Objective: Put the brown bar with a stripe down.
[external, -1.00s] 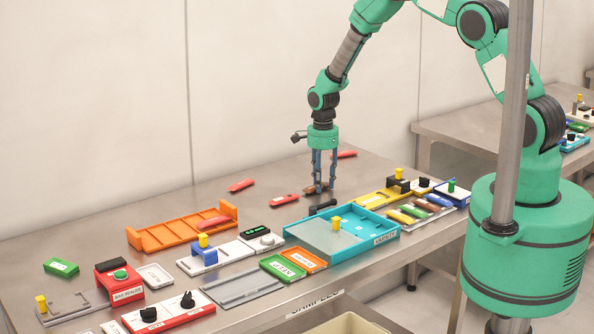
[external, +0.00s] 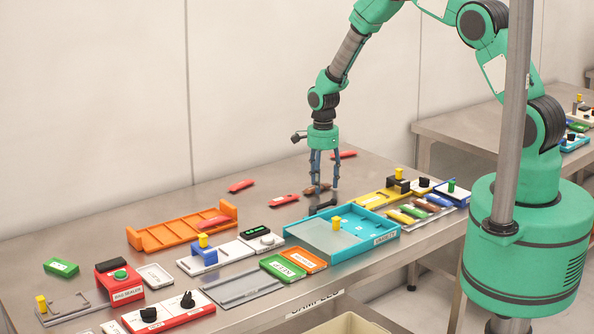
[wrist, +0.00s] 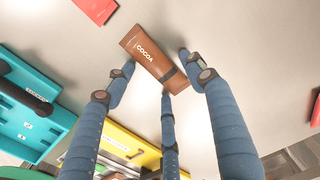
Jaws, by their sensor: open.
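The brown bar with a stripe (wrist: 151,54) lies on the bare steel table. In the wrist view it reads "COCOA" and has a dark band near its lower right end. In the external view the bar (external: 313,189) is small and partly hidden by the fingers. My gripper (wrist: 159,72) has three blue fingers, spread apart around the bar, with gaps between the fingertips and the bar. In the external view my gripper (external: 323,192) is low over the table, behind the cyan tray.
A cyan tray (external: 368,241), a black handle-like piece (external: 322,207) and a yellow tray (external: 374,201) stand close in front. Red bars (external: 284,200) lie to the left and behind. An orange rack (external: 155,239) is farther left. Bare table surrounds the bar at the back.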

